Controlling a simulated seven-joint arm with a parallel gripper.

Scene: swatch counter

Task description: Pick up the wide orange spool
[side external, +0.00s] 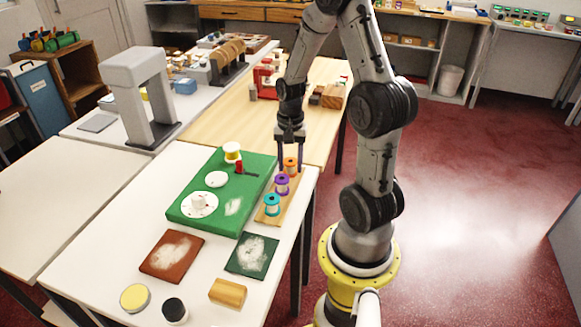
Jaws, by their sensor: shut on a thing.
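The orange spool (290,163) is at the far end of a narrow wooden strip on the white table. My gripper (290,167) points down over it, with one dark finger on each side, shut on the spool. The spool is upright; whether its base touches the strip is too small to tell. A purple spool (282,184) and a teal spool (272,204) stand in line nearer the camera on the wooden strip (263,219).
A green board (226,173) with white discs, a yellow-and-white spool (232,152) and a red piece lies just left of the strip. A brown square (172,255), a dark green square (252,254) and a wooden block (228,293) lie nearer the camera.

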